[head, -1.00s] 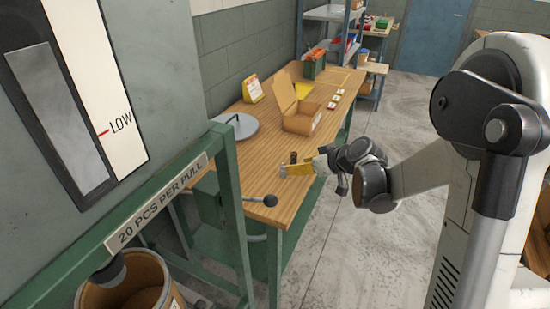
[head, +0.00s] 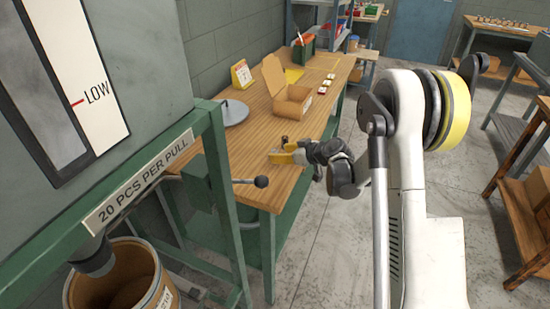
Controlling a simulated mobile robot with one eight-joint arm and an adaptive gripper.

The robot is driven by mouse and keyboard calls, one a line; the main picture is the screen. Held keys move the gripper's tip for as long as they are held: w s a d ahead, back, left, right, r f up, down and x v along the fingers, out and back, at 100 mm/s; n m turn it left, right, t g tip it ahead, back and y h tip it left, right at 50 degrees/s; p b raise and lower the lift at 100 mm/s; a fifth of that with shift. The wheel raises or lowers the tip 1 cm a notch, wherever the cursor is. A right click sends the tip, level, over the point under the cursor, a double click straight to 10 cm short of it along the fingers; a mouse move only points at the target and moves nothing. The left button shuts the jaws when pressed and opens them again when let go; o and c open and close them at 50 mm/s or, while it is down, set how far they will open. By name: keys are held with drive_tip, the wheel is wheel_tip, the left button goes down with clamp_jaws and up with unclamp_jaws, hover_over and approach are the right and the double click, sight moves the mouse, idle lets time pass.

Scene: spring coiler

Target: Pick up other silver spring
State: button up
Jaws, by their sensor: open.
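My gripper (head: 281,156), with yellow fingers, is low over the near right part of the wooden workbench (head: 240,172), close to its edge. It is open. A small dark upright shape shows right by the fingers; I cannot tell whether it is part of my gripper or a separate thing. I cannot make out any silver spring; it may be hidden by the gripper or too small to see.
An open cardboard box (head: 291,110), a grey round plate (head: 232,113) and a yellow desk calendar (head: 242,75) stand on the bench. A black-knobbed lever (head: 260,182) sticks out left of my gripper. A brown drum (head: 150,290) stands below the dispenser.

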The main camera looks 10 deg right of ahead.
sight(275, 152)
drive_tip(key=b+x, duration=0.1)
drive_tip(key=x, duration=0.2)
drive_tip(key=shift+w+a+f, duration=0.1)
drive_tip(key=shift+w+a, duration=0.05)
drive_tip(key=shift+w, duration=0.15)
clamp_jaws()
